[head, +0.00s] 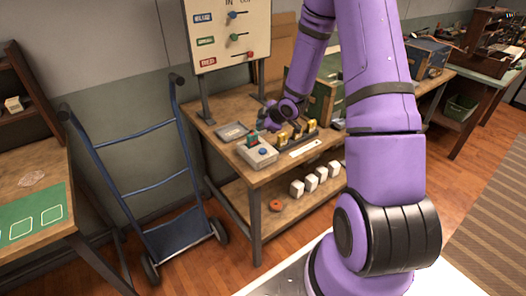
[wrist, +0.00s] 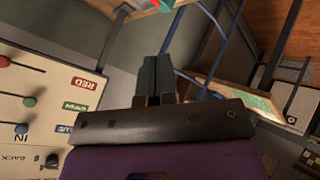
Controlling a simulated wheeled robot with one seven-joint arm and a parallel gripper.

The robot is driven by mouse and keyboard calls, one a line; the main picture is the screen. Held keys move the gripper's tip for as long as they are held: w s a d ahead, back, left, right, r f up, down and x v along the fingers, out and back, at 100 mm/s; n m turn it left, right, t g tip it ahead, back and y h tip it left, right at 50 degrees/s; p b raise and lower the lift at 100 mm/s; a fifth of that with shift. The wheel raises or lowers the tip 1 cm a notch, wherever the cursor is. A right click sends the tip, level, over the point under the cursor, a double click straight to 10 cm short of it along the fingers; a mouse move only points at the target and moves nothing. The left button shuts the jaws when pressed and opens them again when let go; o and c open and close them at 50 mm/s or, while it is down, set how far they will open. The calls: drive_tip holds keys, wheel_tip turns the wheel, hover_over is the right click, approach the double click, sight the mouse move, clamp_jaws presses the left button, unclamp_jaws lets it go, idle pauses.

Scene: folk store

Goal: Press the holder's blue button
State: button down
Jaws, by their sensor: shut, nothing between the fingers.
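The holder is a light grey box (head: 257,156) near the front left corner of the wooden table. Its blue button (head: 263,151) faces up and shows on the top. A small green and red item stands at the holder's back left. My gripper (head: 265,121) is above and behind the holder, apart from the button as far as I can tell. In the wrist view my gripper (wrist: 157,60) has its fingers together and empty. A red and green piece shows at that view's top edge, just beyond the fingertips. The button is not visible there.
A grey tray (head: 232,131) and a dark rack with yellow pieces (head: 297,134) flank the holder. A blue hand truck (head: 150,180) stands left. White blocks sit on the lower shelf.

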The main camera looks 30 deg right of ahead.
sight(262, 151)
drive_tip(key=shift+f, duration=4.4)
drive_tip(key=shift+f, duration=0.15)
drive_tip(key=shift+f, duration=0.25)
drive_tip(key=shift+f, duration=0.5)
drive_tip(key=shift+r, duration=0.9)
drive_tip(key=shift+r, duration=0.1)
drive_tip(key=shift+r, duration=2.4)
